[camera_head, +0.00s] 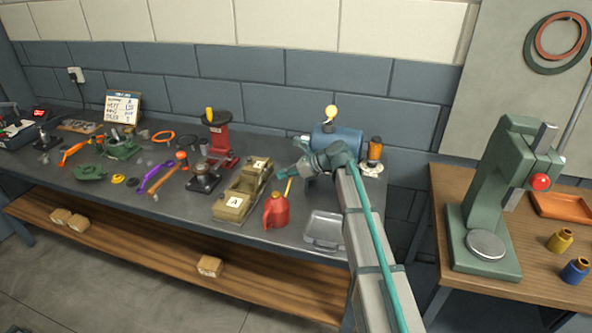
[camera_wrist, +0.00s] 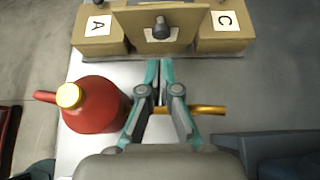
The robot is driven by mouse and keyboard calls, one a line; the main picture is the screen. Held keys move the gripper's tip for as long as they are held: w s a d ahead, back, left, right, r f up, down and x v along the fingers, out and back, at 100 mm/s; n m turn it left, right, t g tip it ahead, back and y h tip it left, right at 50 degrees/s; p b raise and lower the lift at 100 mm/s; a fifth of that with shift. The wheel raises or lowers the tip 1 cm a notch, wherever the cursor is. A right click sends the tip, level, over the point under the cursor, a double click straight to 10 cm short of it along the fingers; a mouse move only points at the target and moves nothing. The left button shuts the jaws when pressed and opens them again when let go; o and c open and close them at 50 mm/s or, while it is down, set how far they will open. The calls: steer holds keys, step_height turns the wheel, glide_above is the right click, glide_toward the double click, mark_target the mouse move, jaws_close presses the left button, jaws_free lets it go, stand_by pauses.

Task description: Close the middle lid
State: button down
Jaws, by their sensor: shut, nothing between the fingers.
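A tan split casing (camera_head: 232,204) stands on the workbench, with end lids labelled A (camera_head: 234,202) and C (camera_head: 258,164). In the wrist view, the middle lid (camera_wrist: 135,36) lies between the A lid (camera_wrist: 97,26) and the C lid (camera_wrist: 224,20). It shows a flat tan panel with a dark knob (camera_wrist: 160,29) facing the camera. Its exact tilt is unclear. My gripper (camera_wrist: 159,64) is shut and empty, its fingertips just short of the panel's near edge in the picture. I cannot tell whether they touch. In the head view my gripper (camera_head: 284,173) is right of the casing.
A red oil can (camera_head: 276,212) stands near the casing; in the wrist view it (camera_wrist: 97,105) is left of my gripper, its yellow spout (camera_wrist: 208,110) passing behind the fingers. A metal tray (camera_head: 323,230) lies to the right. A red press (camera_head: 219,138) stands behind the casing.

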steer(key=shift+w+a+r, duration=0.15)
steer(key=shift+a, duration=0.4)
steer(key=shift+w+a+r, duration=0.15)
steer(key=shift+a, duration=0.35)
steer(key=shift+a+p, duration=0.1)
steer(key=shift+p, duration=0.25)
